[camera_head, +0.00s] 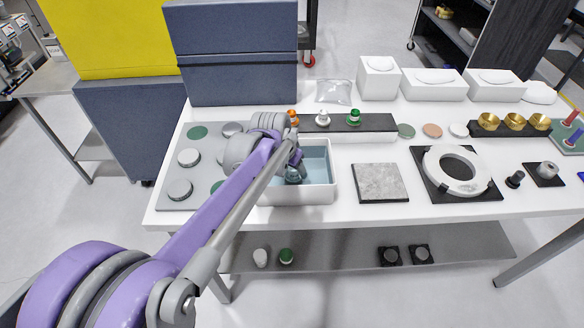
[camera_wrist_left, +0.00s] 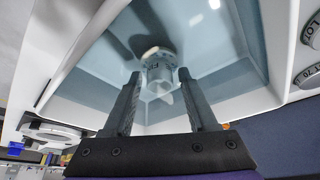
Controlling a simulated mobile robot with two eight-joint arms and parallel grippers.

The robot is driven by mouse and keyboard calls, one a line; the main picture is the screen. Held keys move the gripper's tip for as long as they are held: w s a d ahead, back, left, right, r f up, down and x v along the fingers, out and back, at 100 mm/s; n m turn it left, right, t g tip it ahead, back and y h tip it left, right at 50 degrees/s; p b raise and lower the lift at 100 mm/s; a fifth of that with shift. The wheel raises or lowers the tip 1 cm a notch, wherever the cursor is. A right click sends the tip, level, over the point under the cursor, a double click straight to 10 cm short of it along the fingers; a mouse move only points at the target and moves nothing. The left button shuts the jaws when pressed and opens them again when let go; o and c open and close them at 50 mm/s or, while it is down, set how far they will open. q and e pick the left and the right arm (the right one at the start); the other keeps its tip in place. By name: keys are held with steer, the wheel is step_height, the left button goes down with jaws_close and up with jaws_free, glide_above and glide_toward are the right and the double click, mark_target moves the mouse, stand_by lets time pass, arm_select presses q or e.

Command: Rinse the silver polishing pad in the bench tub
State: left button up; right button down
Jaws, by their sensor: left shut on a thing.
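The white bench tub (camera_head: 332,186) stands on the table with pale blue water (camera_head: 317,163) in it. My left gripper (camera_head: 295,168) reaches down into the tub from the left. In the left wrist view its two fingers (camera_wrist_left: 158,75) are shut on the silver polishing pad (camera_wrist_left: 157,66), a small pale grey round piece with lettering on its side. The pad is inside the tub walls, over or in the water; how deep it sits is hard to tell. In the head view the arm partly hides the tub's left side. My right gripper is not in view.
A dark rack (camera_head: 375,122) with orange, white and green knobbed pads stands behind the tub. A grey plate (camera_head: 172,172) with several discs lies left. A grey stone slab (camera_head: 380,182) and a white ring fixture (camera_head: 457,170) stand right. Blue-grey panels (camera_head: 232,50) rise behind left.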

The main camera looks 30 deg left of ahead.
arm_select(q)
steer(key=shift+r, duration=0.15)
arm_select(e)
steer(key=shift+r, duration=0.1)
